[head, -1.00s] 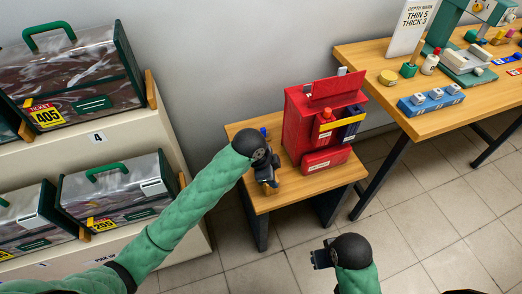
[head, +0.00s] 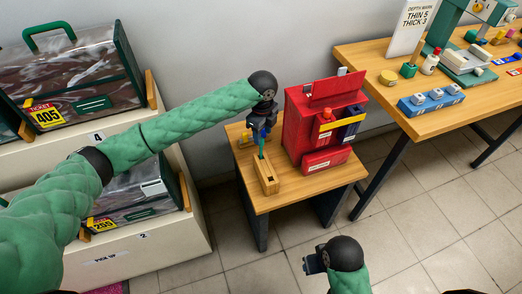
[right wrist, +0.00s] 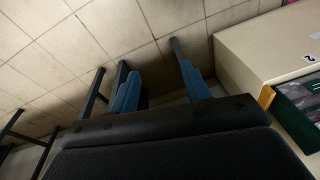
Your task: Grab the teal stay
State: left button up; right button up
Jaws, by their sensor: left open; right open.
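The teal stay (head: 261,146) is a thin upright strip in the head view. Its lower end is at a wooden block (head: 268,182) with a dark slot, on the small wooden table. My left gripper (head: 261,127) is open, pointing down right over the stay's top end. The fingers hide part of that end, and I cannot tell whether they touch it. My right gripper (head: 312,263) is open and empty over the floor, low in the head view. Its blue fingers also show in the right wrist view (right wrist: 160,88).
A red box (head: 310,125) with an open lid stands just right of the block on the small table (head: 305,187). Shelves with bagged comforters (head: 90,75) are at left. A larger workbench (head: 425,122) with tools is at right. Floor in front is clear.

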aim_at(261, 147)
pick_arm(q)
jog(key=shift+w+a+r, duration=0.1)
jog(key=shift+w+a, duration=0.05)
jog(key=shift+w, duration=0.05)
notch_tip(261, 147, down, 2)
jog(key=shift+f+p, duration=0.2)
jog(key=shift+p, duration=0.1)
jog(key=f, duration=0.1)
jog(key=f+p, duration=0.1)
jog(key=f, duration=0.3)
jog(key=shift+s+a+f+p, duration=0.2)
jog(key=shift+s+p, duration=0.2)
pick_arm(e)
notch_tip(261, 147, down, 10)
jog(key=w, duration=0.2)
jog(key=shift+a, duration=0.15)
pick_arm(q)
grip_shut()
pick_arm(e)
jog(key=shift+s+f, duration=0.1)
